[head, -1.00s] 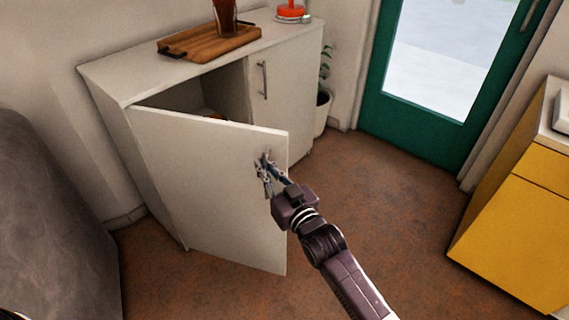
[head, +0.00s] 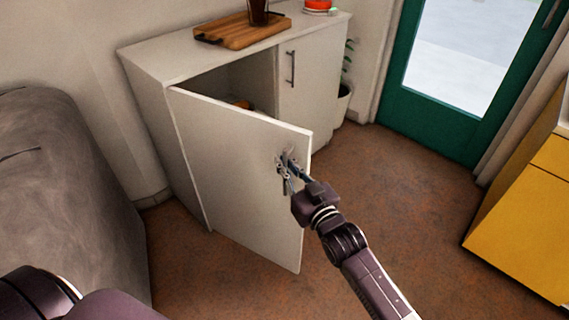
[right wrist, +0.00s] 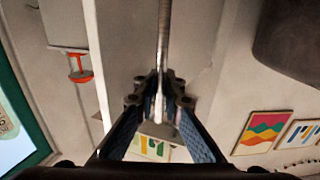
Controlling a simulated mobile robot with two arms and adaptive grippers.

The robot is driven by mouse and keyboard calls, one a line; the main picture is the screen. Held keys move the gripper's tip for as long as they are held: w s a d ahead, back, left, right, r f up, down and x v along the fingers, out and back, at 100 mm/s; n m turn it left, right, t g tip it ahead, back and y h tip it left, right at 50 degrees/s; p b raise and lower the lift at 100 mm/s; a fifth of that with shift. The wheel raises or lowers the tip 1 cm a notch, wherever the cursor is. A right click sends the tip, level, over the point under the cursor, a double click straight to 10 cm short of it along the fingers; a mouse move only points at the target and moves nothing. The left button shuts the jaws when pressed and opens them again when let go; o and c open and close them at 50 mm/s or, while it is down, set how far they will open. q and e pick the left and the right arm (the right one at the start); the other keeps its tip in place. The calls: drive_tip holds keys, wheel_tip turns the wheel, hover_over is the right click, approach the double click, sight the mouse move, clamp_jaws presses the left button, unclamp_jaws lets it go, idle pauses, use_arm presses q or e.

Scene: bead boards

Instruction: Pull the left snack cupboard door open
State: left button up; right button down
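The left cupboard door (head: 235,175) is a white panel standing well open, swung out from the white snack cupboard (head: 160,115). My right gripper (head: 287,165) is at the handle near the door's free edge. In the right wrist view, the handle (right wrist: 164,35) is a thin metal bar running between the two fingers of the right gripper (right wrist: 160,105), which look closed around it. The right cupboard door (head: 314,85) is shut, with its own handle (head: 292,66). The cupboard's inside is dark and mostly hidden. My left gripper is not in view; only part of my body shows at lower left.
A wooden board (head: 240,33) with a dark glass (head: 258,12) and a red item (head: 318,5) stand on the cupboard top. A grey rounded piece of furniture (head: 70,180) is at left, a yellow cabinet (head: 520,220) at right. The brown floor (head: 400,190) between is clear.

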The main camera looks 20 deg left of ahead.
drive_tip(key=c, duration=2.1)
unclamp_jaws()
drive_tip(key=shift+d, duration=0.3)
drive_tip(key=shift+a, duration=0.1)
drive_tip(key=v, duration=1.2)
